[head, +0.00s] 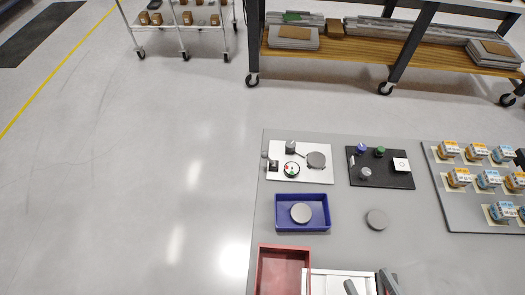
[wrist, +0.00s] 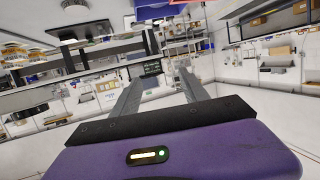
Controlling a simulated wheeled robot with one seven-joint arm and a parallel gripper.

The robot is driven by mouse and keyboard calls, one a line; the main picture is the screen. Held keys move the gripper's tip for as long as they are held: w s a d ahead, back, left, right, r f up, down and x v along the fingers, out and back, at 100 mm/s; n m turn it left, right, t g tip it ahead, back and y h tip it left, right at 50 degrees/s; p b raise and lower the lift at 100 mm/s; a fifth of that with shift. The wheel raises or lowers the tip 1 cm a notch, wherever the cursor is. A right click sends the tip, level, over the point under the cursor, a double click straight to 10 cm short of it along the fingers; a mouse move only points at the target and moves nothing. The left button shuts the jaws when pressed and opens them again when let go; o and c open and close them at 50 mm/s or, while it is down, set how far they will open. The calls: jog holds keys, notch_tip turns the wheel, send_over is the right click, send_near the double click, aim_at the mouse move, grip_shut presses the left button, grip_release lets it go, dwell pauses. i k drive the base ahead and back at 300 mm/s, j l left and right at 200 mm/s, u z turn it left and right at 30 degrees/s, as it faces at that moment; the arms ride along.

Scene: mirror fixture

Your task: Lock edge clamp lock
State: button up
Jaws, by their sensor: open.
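A white fixture plate (head: 322,178) lies on the grey table in the head view. It carries a small dark block (head: 273,165) at its left edge, a round dial with red and green marks (head: 291,169), a grey knob (head: 290,147) and a grey disc (head: 316,160). Which part is the edge clamp lock is too small to tell. My gripper (head: 370,285) is at the bottom edge of the head view, well apart from the plate. In the wrist view my gripper (wrist: 160,78) is open, with nothing between its fingers.
A black plate (head: 382,181) with blue, green and grey knobs lies right of the fixture. A blue tray (head: 280,215) holds a grey disc; another disc (head: 377,220) lies bare. A red tray (head: 262,270) and several boxes on a grey board (head: 462,210) flank open table.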

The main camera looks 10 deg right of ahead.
aim_at(264, 155)
jog(key=j+z, duration=0.1)
jog(key=j, duration=0.8)
jog(key=k+j+z, duration=0.1)
jog(key=j, duration=0.8)
